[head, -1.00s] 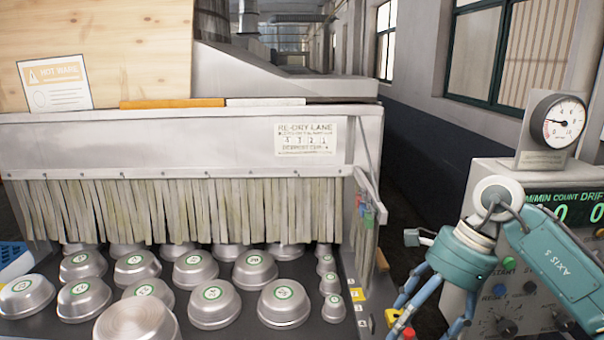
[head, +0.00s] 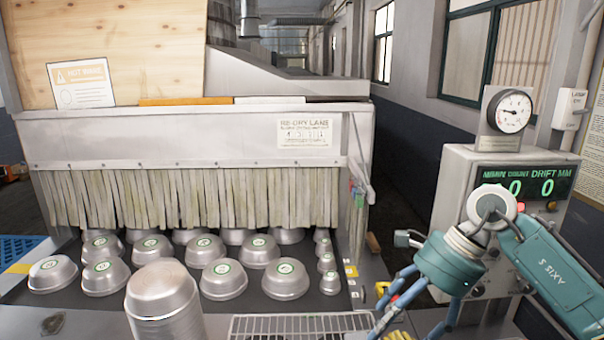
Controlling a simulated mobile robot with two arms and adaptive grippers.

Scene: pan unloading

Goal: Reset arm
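My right arm comes in from the right with a teal wrist, and my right gripper (head: 412,318) hangs at the lower right with blue finger links set apart. Its tips are cut off by the bottom edge, so I cannot tell its opening. I see nothing held in the visible part. My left gripper is out of view. Several upturned metal pans (head: 286,279) with green round labels sit on the dark belt in front of a strip curtain (head: 190,198). A stack of plain metal pans (head: 163,302) stands in front, its bottom cut off.
A wire rack (head: 290,324) lies at the bottom centre, left of my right gripper. A control box (head: 462,180) with a dial gauge (head: 509,111) stands behind my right arm. A blue perforated tray (head: 18,247) is at the left edge. Small metal cups (head: 329,283) line the belt's right side.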

